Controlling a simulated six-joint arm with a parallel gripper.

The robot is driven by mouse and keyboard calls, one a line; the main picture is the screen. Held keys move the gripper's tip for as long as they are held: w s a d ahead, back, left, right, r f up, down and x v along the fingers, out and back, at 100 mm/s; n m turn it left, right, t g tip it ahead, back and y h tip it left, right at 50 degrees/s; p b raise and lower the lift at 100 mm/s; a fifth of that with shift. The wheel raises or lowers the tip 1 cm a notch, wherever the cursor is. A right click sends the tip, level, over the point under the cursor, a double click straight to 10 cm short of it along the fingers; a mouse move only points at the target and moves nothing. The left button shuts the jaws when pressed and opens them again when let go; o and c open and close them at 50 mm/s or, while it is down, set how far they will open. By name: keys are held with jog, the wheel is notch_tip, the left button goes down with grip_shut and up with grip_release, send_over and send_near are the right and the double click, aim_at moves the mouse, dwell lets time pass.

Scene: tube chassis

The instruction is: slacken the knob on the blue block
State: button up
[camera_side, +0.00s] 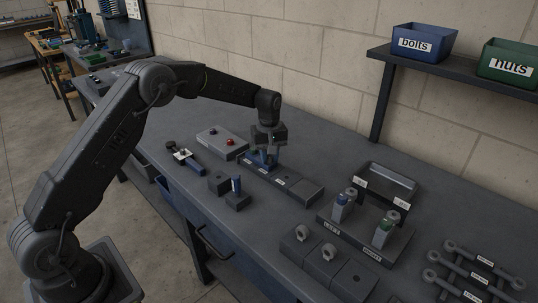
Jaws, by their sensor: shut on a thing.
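The blue block (251,162) lies low on the bench near the middle of the picture, in line with grey blocks. My gripper (266,156) points down over its right part, with its jaws shut at the top of the block. The knob between the jaws is small and mostly hidden by the fingers, so how far it is turned cannot be seen.
A grey box with a red button (231,142) stands just behind left. A stand with two bottle-like pieces (341,208) is at right. Bins labelled bolts (421,43) and nuts (507,62) sit on the shelf.

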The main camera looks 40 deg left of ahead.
aim_at(269, 156)
jog(key=shift+f, duration=0.1)
jog(key=o, duration=0.9)
notch_tip(269, 156, up, 14)
jog(key=shift+f, duration=0.1)
